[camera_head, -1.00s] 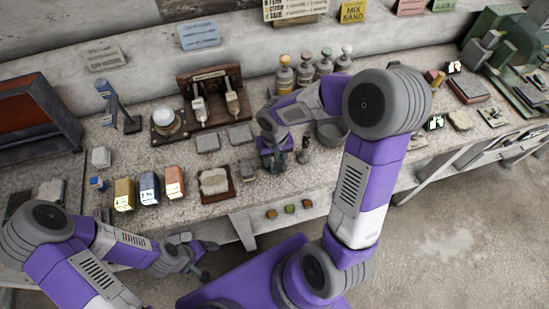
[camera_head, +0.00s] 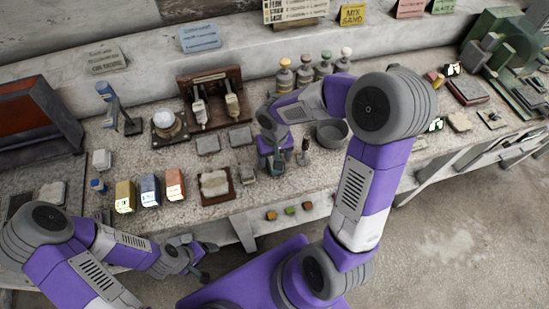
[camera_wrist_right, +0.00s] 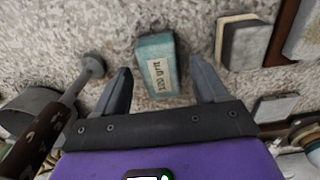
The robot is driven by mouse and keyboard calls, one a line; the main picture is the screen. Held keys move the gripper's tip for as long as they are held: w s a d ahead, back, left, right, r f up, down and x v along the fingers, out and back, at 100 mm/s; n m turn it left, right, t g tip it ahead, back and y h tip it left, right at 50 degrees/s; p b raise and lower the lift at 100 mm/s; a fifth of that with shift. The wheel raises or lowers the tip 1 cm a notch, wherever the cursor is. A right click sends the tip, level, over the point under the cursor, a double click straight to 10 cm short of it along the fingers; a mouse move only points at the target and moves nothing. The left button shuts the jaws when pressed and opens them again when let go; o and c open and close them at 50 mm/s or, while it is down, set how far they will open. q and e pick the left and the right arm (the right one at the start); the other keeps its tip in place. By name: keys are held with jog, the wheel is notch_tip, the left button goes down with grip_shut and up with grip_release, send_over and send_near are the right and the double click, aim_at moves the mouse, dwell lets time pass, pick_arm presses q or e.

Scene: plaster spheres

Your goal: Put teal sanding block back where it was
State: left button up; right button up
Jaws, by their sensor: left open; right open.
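The teal sanding block (camera_wrist_right: 155,50), with a pale "100 grit" label, lies on the speckled worktop in the right wrist view. My right gripper (camera_wrist_right: 161,82) is open, with one finger on each side of the block's near part and visible gaps to it. The fingers do not grip it. In the head view my right gripper (camera_head: 277,166) is low over the counter's front part and mostly hides the block. My left gripper (camera_head: 206,261) is open and empty, off the counter's front edge at lower left.
A grey block (camera_wrist_right: 245,42) lies right of the teal one in the wrist view. A grey bowl (camera_head: 332,133) and a dark-handled tool (camera_head: 304,150) stand close to my right gripper. Yellow, blue and orange blocks (camera_head: 149,190) stand at left, beside a wooden tray (camera_head: 229,196).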

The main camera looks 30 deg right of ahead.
pick_arm(q)
notch_tip(320, 180, up, 3)
jog(key=shift+f+p, duration=0.1)
jog(key=shift+p, duration=1.15)
pick_arm(e)
notch_tip(320, 180, up, 11)
jog(key=shift+f, duration=0.2)
jog(key=shift+s+f, duration=0.1)
